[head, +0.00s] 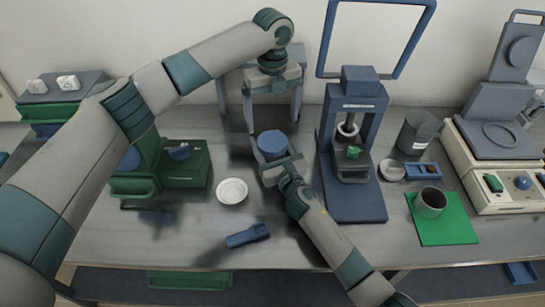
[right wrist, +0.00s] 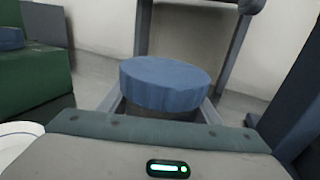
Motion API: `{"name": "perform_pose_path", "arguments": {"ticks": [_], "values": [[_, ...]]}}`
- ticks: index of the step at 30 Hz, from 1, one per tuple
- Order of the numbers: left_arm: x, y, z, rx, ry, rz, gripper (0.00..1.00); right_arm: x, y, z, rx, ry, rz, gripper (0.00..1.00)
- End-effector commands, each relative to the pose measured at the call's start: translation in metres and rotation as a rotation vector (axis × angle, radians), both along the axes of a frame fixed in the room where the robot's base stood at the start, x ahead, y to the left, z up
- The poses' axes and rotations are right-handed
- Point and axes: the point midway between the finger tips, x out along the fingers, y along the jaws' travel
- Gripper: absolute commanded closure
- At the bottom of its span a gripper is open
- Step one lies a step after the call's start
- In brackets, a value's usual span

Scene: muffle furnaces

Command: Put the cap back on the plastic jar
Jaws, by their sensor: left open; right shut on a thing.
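The plastic jar (right wrist: 165,114) is a dark grey body, mostly hidden by my right gripper and by the blue cap (right wrist: 166,82) on top of it. In the head view the cap (head: 272,143) shows as a blue disc. I cannot tell whether it is fully seated. My right gripper (head: 283,168) is shut around the jar's sides, below the cap. My left gripper (head: 273,112) is open and empty, fingers pointing down, above and behind the jar. Its two fingers also show behind the cap in the right wrist view (right wrist: 191,45).
A white round dish (head: 232,191) and a blue cylindrical object (head: 247,236) lie on the table. A green machine (head: 180,165) stands left. A blue press (head: 355,195) stands close on the right. Farther right are a dark cup (head: 431,203) on a green mat (head: 446,233) and a balance-like device (head: 500,165).

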Motion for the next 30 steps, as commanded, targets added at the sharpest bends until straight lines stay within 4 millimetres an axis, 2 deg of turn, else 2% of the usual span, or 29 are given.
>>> {"name": "perform_pose_path", "arguments": {"ticks": [5, 11, 30], "values": [[0.0, 0.0, 0.0, 0.0, 0.0, 0.036, 0.11, -0.0002, 0.0, -0.0003, 0.0, 0.0, 0.0, 1.0], [-0.0001, -0.0001, 0.0, 0.0, 0.0, 0.184, 0.11, -0.0003, 0.0, -0.0004, 0.0, 0.001, 0.0, 1.0], [-0.0001, -0.0005, -0.0003, 0.0, 0.001, 1.129, 0.11, -0.0004, 0.0001, -0.0007, 0.0, 0.001, 0.0, 1.0]]}}
